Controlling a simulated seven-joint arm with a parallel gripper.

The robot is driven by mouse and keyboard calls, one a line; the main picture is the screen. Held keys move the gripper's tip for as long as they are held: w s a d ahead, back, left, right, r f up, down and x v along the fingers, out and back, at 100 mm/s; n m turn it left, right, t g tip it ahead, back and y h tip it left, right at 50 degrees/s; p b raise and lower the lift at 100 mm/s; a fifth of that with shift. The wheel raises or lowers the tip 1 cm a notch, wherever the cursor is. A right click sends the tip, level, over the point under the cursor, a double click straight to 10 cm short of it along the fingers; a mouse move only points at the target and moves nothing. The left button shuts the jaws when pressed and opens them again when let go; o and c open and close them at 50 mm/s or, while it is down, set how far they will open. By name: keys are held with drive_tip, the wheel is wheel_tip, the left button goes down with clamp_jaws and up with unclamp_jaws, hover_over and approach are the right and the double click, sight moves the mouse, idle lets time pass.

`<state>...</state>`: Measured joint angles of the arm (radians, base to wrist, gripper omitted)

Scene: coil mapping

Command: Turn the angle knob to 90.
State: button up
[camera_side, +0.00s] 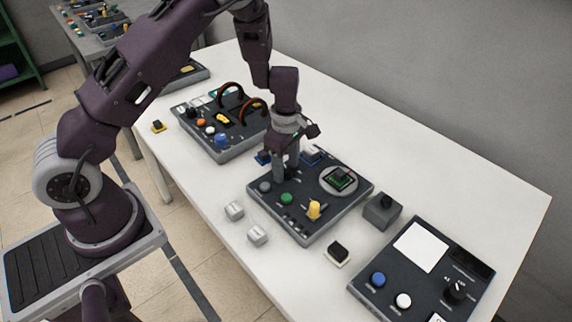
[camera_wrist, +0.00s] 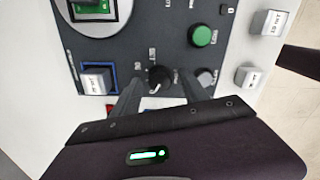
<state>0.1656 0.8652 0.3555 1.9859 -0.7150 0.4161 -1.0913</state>
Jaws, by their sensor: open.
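A black knob (camera_wrist: 157,77) with a light pointer mark is on the dark middle panel (camera_wrist: 120,50); small scale labels around it are too small to read surely. My gripper (camera_wrist: 162,88) is open, with its two fingers on either side of this knob. I cannot tell whether they touch it. In the side view my gripper (camera_side: 286,172) points down over the back left part of the middle panel (camera_side: 325,222), and its fingers hide most of the knob. Another black knob (camera_side: 455,291) is on the right-hand panel (camera_side: 400,262).
A green button (camera_side: 287,198), a yellow knob (camera_side: 314,210) and a round plate (camera_side: 338,180) with a green chip share the middle panel. White blocks (camera_side: 235,211) lie in front. A grey box (camera_side: 382,210) stands to its right. A panel with cables (camera_side: 222,130) stands behind left.

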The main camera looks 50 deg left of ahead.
clamp_jaws()
drive_tip(key=shift+m, duration=0.3)
drive_tip(key=m, duration=0.3)
drive_tip(key=shift+m, duration=0.4)
drive_tip(key=m, duration=0.4)
drive_tip(key=shift+m, duration=0.3)
drive_tip(key=m, duration=0.8)
drive_tip(key=shift+w+r, duration=0.1)
drive_tip(key=shift+m, duration=0.5)
